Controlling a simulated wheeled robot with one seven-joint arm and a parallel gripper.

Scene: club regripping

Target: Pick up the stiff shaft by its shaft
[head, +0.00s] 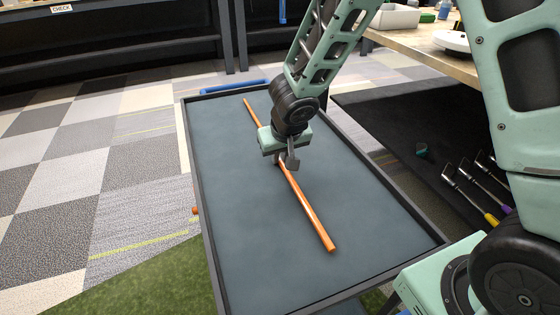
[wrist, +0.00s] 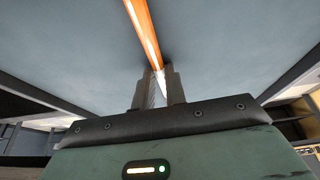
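The stiff shaft is a long orange rod (head: 306,207) lying lengthwise and slightly diagonally on a blue-grey tray table (head: 235,215). My gripper (head: 285,161) points down over the rod, a little above its middle in the head view. In the wrist view the rod (wrist: 144,30) runs from the top edge down between my two grey fingers (wrist: 159,88). One finger is on each side of it, with a narrow gap. I cannot tell whether both fingers press on the rod. The fingers hide a short stretch of it.
The tray table has a raised dark rim (head: 206,240); its surface is otherwise clear. A workbench (head: 440,52) with a white box (head: 396,17) stands at the upper right. Several clubs (head: 478,190) are at the right. A blue bar (head: 235,86) is beyond the tray's far edge.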

